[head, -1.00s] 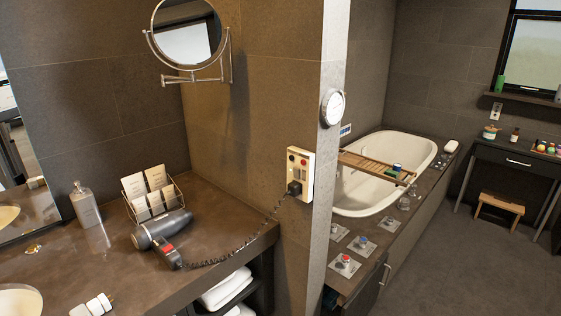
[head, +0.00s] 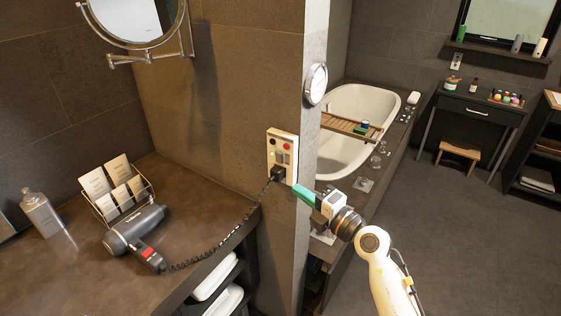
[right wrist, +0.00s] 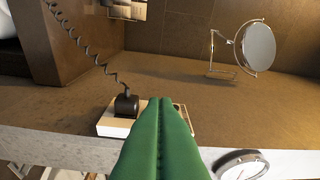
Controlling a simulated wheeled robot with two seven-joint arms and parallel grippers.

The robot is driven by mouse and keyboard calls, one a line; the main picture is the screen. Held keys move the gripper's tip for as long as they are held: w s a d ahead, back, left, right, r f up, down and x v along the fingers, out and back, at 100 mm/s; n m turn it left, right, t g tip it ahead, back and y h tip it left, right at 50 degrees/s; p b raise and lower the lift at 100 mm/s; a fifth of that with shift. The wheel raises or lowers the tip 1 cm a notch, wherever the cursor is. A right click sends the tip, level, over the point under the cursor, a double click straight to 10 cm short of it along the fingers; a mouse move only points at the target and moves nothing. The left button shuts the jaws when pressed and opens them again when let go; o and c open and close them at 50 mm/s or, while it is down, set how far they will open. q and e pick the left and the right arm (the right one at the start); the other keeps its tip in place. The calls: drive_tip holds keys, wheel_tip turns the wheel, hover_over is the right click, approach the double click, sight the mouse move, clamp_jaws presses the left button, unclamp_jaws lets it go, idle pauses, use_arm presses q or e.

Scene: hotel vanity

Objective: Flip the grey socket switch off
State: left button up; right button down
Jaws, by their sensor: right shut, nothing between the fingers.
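The cream socket panel (head: 291,179) is fixed on the brown wall by its corner. Its upper part has a red button (head: 287,146) and a dark one; small grey switch parts (head: 287,158) sit below, too small to read their position. A black plug (head: 279,174) fills the lower part. My right gripper (head: 297,189) has green fingers, shut and empty, at the panel's lower right edge. In the right wrist view, the shut fingers (right wrist: 160,101) cover part of the panel (right wrist: 113,129), beside the plug (right wrist: 127,105). I cannot tell whether they touch it. My left gripper is out of view.
A coiled cord (head: 228,233) runs from the plug to the hair dryer (head: 135,229) on the counter (head: 60,285). A round dial (head: 316,84) is on the wall end, right of the panel. A mirror (head: 138,18) hangs upper left. The bathtub (head: 350,104) lies behind.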

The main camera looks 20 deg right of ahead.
sight(282, 163)
drive_tip(key=p+x, duration=0.1)
drive_tip(key=x, duration=0.9)
drive_tip(key=shift+w, duration=0.4)
drive_tip(key=shift+w+d+r, duration=0.1)
drive_tip(key=shift+w+d, duration=0.2)
drive_tip(key=shift+d, duration=0.2)
drive_tip(key=shift+w+d, duration=0.35)
drive_tip(key=shift+d, duration=0.15)
drive_tip(key=shift+w+d+r, duration=0.1)
drive_tip(key=shift+w+d, duration=0.15)
drive_tip(key=shift+d, duration=0.3)
drive_tip(key=shift+a, duration=0.1)
